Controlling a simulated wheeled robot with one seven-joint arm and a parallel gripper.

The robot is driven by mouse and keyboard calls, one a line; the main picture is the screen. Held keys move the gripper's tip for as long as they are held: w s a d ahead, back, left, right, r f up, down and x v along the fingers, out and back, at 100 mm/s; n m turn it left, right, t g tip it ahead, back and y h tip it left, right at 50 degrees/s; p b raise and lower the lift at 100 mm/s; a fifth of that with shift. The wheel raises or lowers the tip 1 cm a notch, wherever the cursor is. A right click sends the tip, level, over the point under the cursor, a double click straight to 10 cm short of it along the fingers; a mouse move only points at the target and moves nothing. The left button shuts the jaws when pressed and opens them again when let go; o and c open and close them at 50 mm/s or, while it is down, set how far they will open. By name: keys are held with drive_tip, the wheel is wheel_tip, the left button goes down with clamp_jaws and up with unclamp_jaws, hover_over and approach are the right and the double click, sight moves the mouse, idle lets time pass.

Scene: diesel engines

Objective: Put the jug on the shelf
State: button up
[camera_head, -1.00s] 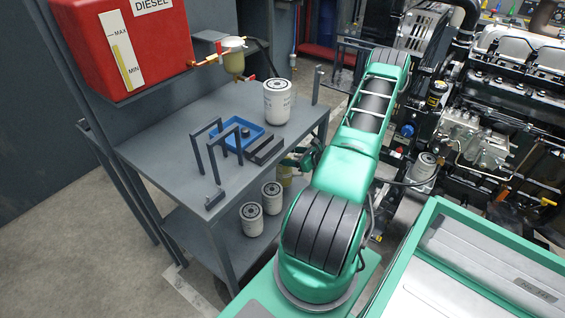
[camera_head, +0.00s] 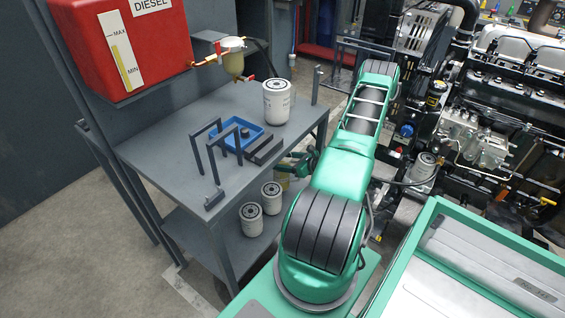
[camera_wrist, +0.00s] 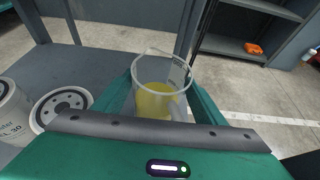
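The jug (camera_wrist: 157,100) is clear, with an open rim and yellow liquid inside. In the wrist view it stands upright between the two green fingers of my gripper (camera_wrist: 163,82). The fingers lie close along its sides, and I cannot tell whether they press on it. Its base is hidden by my gripper. In the head view a bit of the yellow jug (camera_head: 283,184) shows below my gripper (camera_head: 294,165), at the right side of the metal table, near the lower shelf (camera_head: 185,222). My arm hides much of that area.
Two white filters (camera_head: 251,220) (camera_head: 272,199) stand on the lower shelf, left of the jug. The tabletop (camera_head: 160,150) holds a big filter (camera_head: 277,102), a blue tray (camera_head: 243,140) and dark brackets (camera_head: 204,150). A red diesel tank (camera_head: 150,55) hangs above. An engine (camera_head: 500,110) stands at right.

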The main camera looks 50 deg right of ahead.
drive_tip(key=shift+o, duration=0.9)
drive_tip(key=shift+s+r, duration=0.1)
drive_tip(key=shift+r, duration=0.05)
drive_tip(key=v, duration=1.1)
drive_tip(key=shift+s+r, duration=0.15)
drive_tip(key=shift+s, duration=0.2)
drive_tip(key=shift+s, duration=0.1)
